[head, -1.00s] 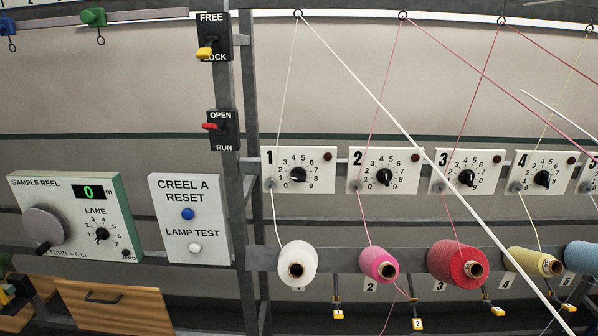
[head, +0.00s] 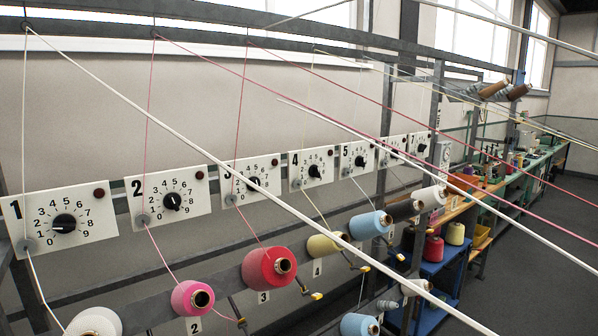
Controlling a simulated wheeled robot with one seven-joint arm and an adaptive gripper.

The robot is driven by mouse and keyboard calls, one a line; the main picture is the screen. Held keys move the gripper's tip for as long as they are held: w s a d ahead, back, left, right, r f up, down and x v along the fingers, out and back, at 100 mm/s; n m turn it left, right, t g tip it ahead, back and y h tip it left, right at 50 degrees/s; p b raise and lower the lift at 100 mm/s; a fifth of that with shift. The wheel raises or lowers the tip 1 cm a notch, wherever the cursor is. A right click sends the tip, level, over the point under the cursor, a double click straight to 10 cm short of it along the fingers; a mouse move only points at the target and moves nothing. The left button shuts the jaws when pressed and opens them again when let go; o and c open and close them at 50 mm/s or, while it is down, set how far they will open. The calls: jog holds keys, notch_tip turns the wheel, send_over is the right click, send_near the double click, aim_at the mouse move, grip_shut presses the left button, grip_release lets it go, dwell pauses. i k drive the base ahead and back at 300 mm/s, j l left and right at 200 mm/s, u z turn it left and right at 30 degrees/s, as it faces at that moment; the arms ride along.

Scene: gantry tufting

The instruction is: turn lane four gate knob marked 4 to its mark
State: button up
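The lane four plate (head: 297,183) is a white panel with a black 4, in the middle of the head view. Its black gate knob (head: 315,171) sits in the centre of a ring of small digits. The digits and the knob's pointer are too small here to read surely. A dark red round lamp is at the plate's upper right. A pale yarn runs down past the plate to a yellow cone (head: 325,245) below. My gripper is not in view.
Similar plates for lanes one (head: 47,238), two (head: 150,212), three and five (head: 346,165) flank it on the rail. A thick white yarn crosses diagonally in front. Cones and small yellow-tipped levers project below. Shelving and benches recede at right beside open floor (head: 549,206).

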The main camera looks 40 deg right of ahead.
aim_at(314, 171)
jog(key=i+z, duration=0.15)
jog(key=z, duration=0.75)
jog(key=i+l, duration=0.05)
